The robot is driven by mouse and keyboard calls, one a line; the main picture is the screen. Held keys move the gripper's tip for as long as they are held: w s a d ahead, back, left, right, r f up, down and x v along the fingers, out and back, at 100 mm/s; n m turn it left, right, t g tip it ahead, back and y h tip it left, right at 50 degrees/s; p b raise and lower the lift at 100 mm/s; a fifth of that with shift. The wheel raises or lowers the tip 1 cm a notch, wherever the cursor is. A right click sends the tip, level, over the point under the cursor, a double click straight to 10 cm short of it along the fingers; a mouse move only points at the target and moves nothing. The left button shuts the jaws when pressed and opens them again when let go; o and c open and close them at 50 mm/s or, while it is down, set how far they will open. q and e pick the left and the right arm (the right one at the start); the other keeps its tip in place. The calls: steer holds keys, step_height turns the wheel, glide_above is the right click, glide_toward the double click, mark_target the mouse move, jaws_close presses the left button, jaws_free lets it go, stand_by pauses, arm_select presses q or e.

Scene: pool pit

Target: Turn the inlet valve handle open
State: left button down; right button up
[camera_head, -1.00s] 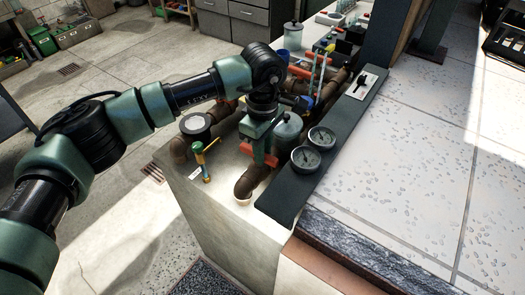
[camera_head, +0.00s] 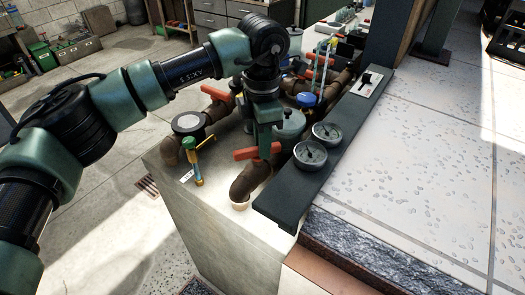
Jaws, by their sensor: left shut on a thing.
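A red valve handle (camera_head: 244,154) sits on the brown pipework at the front end of the pale block, above a pipe elbow. It lies nearly level across the picture, its right end slightly higher. My left gripper (camera_head: 264,150) comes down from above, pointing downward, and is shut on the middle of this handle. The handle's ends show on both sides of the fingers; the valve stem behind them is hidden. I cannot read a label naming this valve. My right gripper is not in view.
Two round gauges (camera_head: 318,145) stand close to the right on a dark ledge (camera_head: 285,190). Another red handle (camera_head: 217,95) and more pipes lie behind. Open floor is at left.

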arm_select(q)
steer(key=n+b, duration=0.1)
steer(key=n, duration=0.1)
steer(key=n+b, duration=0.1)
steer(key=shift+w+a+f+n, duration=0.1)
steer(key=shift+w+f+n, duration=0.1)
steer(key=shift+n, duration=0.2)
steer(key=shift+w+a+r+n+b, duration=0.1)
steer(key=shift+n+b, duration=0.7)
steer(key=shift+n, duration=1)
steer(key=c, duration=1.3)
jaws_free()
steer(key=shift+r, duration=0.15)
step_height(320, 180, up, 8)
steer(key=shift+f+b, duration=0.2)
steer(key=shift+b, duration=0.15)
